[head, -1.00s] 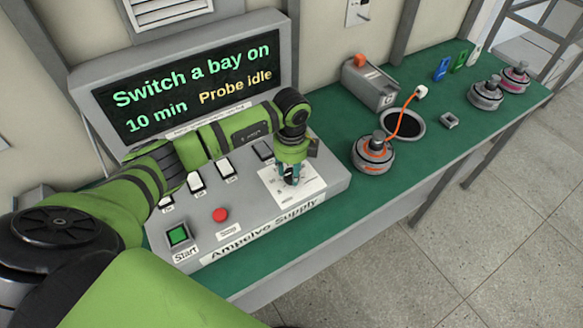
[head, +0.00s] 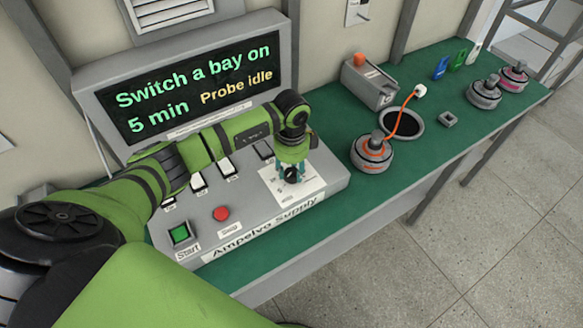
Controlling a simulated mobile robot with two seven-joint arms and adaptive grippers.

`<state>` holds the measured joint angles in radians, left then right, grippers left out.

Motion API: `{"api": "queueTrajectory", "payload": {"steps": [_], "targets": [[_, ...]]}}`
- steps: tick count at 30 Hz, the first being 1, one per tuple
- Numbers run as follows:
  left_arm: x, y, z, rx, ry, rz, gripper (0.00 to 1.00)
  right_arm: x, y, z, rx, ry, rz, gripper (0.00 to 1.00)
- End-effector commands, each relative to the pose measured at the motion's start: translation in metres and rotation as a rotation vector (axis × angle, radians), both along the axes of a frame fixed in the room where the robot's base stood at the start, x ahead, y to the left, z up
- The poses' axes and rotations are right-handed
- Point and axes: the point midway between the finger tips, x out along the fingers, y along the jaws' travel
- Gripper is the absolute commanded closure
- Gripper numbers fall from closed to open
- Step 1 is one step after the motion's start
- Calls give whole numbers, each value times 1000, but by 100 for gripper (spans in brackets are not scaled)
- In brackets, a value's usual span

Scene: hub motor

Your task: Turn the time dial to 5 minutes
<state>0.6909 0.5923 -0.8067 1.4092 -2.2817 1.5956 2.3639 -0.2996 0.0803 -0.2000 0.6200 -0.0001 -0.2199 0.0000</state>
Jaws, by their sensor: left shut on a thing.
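The time dial (head: 291,175) is a small dark knob on a white label plate (head: 305,189) at the right end of the grey Ampelvo Supply console (head: 325,188). My left gripper (head: 291,172) points down over the dial and is shut on it, its fingers partly hiding the knob and its markings. The screen (head: 190,90) behind the console reads "Switch a bay on", "5 min" and "Probe idle". My right gripper is not in view.
The console also has a green Start button (head: 180,233), a red button (head: 221,213) and several white switches. To the right on the green bench stand an orange-ringed motor (head: 372,153), a grey box (head: 370,85) and more motors (head: 485,93).

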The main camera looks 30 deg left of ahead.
Motion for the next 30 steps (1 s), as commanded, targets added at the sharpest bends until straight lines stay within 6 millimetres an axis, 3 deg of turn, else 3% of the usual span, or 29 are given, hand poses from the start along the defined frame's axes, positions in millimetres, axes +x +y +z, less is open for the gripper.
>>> {"api": "queueTrajectory", "payload": {"steps": [9, 10, 11, 23, 30], "targets": [[-2, -1, -3, -1, 7, 2, 92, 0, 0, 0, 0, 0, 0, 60], [-2, -1, -3, -1, 7, 2, 48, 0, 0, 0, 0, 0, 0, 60], [-2, -1, -3, -1, 7, 2, 36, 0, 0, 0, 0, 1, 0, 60], [0, 0, 3, 0, 1, 1, 36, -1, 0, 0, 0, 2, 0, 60], [1, 0, 43, -1, -3, 1, 36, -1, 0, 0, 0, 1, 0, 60]]}}
